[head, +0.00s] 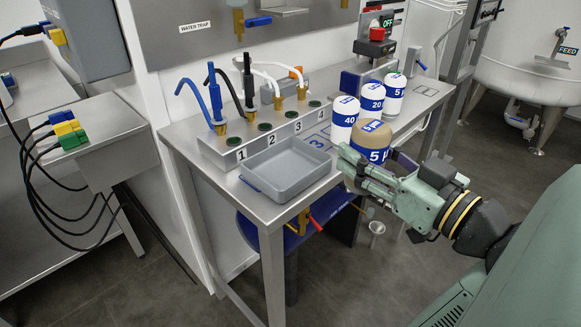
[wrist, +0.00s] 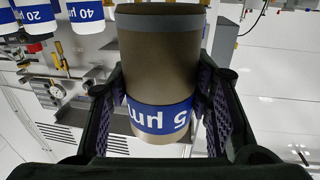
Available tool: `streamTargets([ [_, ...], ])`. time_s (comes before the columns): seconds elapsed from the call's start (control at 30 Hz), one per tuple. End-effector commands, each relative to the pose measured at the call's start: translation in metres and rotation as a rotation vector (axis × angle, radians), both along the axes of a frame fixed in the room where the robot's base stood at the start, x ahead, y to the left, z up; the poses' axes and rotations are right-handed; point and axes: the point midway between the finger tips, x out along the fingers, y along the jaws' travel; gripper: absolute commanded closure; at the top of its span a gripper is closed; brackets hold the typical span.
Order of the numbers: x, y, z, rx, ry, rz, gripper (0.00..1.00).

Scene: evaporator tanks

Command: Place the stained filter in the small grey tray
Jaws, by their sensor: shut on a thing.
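The stained filter (head: 372,133) is a brown-tan cylinder with a blue band reading 5 µm. My gripper (head: 368,172) is shut on it, with a finger on each side. In the wrist view the filter (wrist: 160,75) fills the space between the dark finger pads and appears upside down. In the head view it looks upright near the table's front edge; its lower end is partly hidden by my gripper, so I cannot tell if it touches the table. The small grey tray (head: 285,172) lies empty on the steel table, left of my gripper.
White filters marked 40 (head: 343,118), 20 (head: 371,97) and another (head: 394,94) stand behind the held filter. A numbered manifold (head: 262,128) with hoses runs behind the tray. A valve with a red handle (head: 316,223) is below the table edge.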

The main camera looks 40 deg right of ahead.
Motion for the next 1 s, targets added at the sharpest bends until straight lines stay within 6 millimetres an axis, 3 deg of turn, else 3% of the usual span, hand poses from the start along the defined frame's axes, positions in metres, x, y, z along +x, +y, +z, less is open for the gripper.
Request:
streamTargets([
  [0.17, 0.02, 0.001, -0.002, 0.002, 0.001, 0.007, 0.86],
  [0.63, 0.139, 0.0, -0.012, 0.002, 0.001, 0.006, 0.86],
  [0.8, 0.158, -0.001, -0.015, 0.001, 0.0, 0.002, 0.86],
  [1.0, 0.16, -0.001, -0.034, 0.005, 0.002, 0.001, 0.86],
])
